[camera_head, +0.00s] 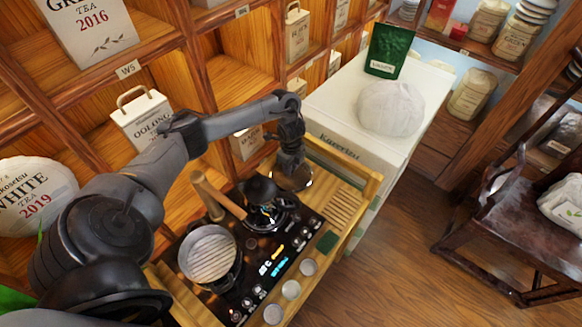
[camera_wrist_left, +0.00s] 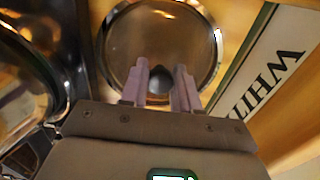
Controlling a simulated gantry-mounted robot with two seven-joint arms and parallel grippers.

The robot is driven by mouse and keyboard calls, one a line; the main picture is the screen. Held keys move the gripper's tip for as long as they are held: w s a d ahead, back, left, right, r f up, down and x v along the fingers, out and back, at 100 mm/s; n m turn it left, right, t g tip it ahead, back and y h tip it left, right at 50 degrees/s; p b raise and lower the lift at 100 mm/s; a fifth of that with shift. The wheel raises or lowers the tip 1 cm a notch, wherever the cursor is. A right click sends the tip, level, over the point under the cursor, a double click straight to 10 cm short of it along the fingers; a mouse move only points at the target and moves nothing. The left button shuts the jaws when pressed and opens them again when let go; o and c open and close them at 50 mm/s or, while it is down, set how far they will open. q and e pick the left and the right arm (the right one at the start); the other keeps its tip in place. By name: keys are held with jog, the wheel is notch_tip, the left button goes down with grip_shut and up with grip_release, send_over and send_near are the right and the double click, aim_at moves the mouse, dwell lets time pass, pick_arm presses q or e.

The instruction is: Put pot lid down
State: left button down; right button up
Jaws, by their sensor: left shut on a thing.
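The pot lid is a round glass disc with a metal rim and a dark knob. In the head view the lid (camera_head: 303,181) is at the back end of the wooden tea table (camera_head: 372,184). My left gripper (camera_head: 291,165) is just above it. In the left wrist view my fingers (camera_wrist_left: 160,88) are shut around the knob of the lid (camera_wrist_left: 160,35). I cannot tell whether the lid touches the table. A steamer pot with a slatted round top (camera_head: 208,256) sits on the black stove panel (camera_head: 250,284). My right gripper is in neither view.
A dark kettle (camera_head: 260,190) stands on the panel close to my left gripper. A wooden-handled tool (camera_head: 222,197) is beside it. Several small cups (camera_head: 290,289) line the front edge. A white cabinet (camera_head: 335,105) carries a wrapped cake (camera_head: 391,108) and green pouch (camera_head: 389,50).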

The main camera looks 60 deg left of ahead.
pick_arm(q)
jog(key=shift+f, duration=0.15)
jog(key=c, duration=0.8)
grip_release()
notch_tip(320, 180, up, 7)
jog(key=p, duration=0.3)
jog(key=shift+f+p, duration=0.1)
jog(key=shift+p, duration=0.3)
jog(key=shift+r, duration=0.5)
